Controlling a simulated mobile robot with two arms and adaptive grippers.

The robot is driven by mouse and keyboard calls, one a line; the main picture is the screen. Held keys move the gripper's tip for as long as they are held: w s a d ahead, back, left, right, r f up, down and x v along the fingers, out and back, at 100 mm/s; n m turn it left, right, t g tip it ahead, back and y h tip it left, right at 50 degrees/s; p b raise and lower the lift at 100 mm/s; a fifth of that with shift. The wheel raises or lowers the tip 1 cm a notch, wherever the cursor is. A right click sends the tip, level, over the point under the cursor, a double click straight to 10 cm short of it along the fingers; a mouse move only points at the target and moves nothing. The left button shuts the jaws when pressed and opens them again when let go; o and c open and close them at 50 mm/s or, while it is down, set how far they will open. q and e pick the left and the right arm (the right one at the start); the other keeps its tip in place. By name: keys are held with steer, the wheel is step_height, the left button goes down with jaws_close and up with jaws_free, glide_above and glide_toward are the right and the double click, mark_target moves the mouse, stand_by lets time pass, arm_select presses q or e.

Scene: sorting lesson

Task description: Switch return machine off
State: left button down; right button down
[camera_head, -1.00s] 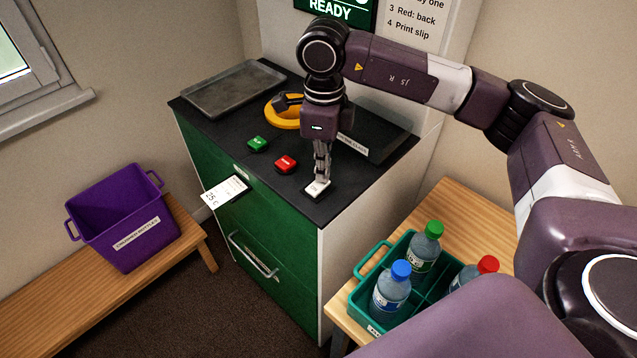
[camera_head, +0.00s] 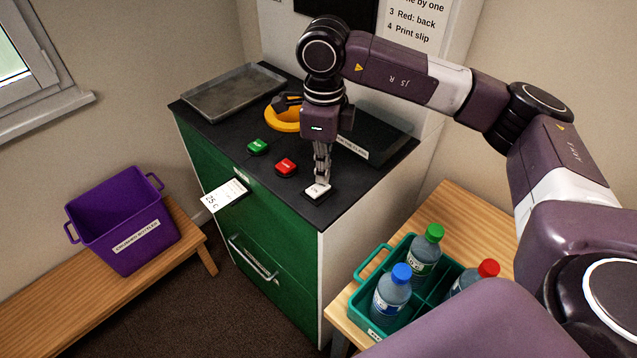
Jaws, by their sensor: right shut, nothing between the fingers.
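The return machine is a green cabinet (camera_head: 283,235) with a black top. Its screen (camera_head: 336,12) at the upper edge is dark. A white switch (camera_head: 317,191) sits at the front right corner of the top. My right gripper (camera_head: 321,181) is shut and empty, pointing down with its fingertips at the white switch; they appear to touch it. A green button (camera_head: 258,146) and a red button (camera_head: 286,167) lie to the left of it. A paper slip (camera_head: 224,195) sticks out of the front. My left gripper is not in view.
A yellow ring (camera_head: 283,121) is partly hidden behind my gripper. A grey tray (camera_head: 232,92) lies at the back left of the top. A purple crate (camera_head: 122,218) stands on the left bench. A teal carrier (camera_head: 376,268) with several bottles stands on the right wooden table (camera_head: 459,213).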

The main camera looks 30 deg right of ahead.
mark_target(323, 185)
steer(key=shift+r+p, duration=1.35)
steer(key=shift+r, duration=1.55)
steer(key=shift+f, duration=0.1)
